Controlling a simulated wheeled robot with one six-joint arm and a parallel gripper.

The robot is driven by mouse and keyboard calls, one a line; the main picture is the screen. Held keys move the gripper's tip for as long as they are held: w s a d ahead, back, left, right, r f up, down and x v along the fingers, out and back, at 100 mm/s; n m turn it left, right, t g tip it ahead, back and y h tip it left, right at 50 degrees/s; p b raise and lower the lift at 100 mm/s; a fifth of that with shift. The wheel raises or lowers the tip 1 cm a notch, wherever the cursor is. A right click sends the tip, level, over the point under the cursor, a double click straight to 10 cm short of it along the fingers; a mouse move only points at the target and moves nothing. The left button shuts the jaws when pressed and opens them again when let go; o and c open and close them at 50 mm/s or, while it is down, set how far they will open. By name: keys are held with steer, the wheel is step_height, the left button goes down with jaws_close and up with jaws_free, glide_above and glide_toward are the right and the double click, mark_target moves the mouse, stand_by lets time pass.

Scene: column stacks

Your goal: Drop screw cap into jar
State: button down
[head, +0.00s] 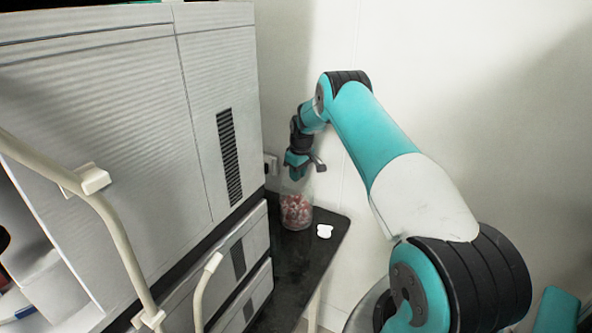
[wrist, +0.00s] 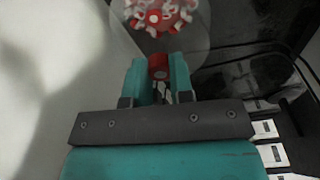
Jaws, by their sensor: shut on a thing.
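The jar (head: 297,213) is clear, stands upright on the dark table and holds many red and white pieces. In the wrist view the jar (wrist: 196,45) is just beyond my fingertips, with its round outline around the pieces. My gripper (head: 297,172) is above the jar in the head view. In the wrist view my gripper (wrist: 160,70) has its two teal fingers shut on a red screw cap (wrist: 158,67). The cap overlaps the near part of the jar's outline; its exact height over the rim cannot be told. The cap is not distinguishable in the head view.
The small black table (head: 330,249) also bears a white lid-like object (head: 324,231) right of the jar. A large grey ribbed cabinet (head: 120,130) stands close on the left. A pale wall is behind. A beige rail (head: 120,240) is in the left foreground.

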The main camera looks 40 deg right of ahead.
steer(key=shift+f+b, duration=0.45)
steer(key=shift+f, duration=0.95)
steer(key=c, duration=0.9)
jaws_free()
step_height(320, 180, up, 7)
steer(key=p, duration=0.3)
steer(key=shift+w, duration=0.1)
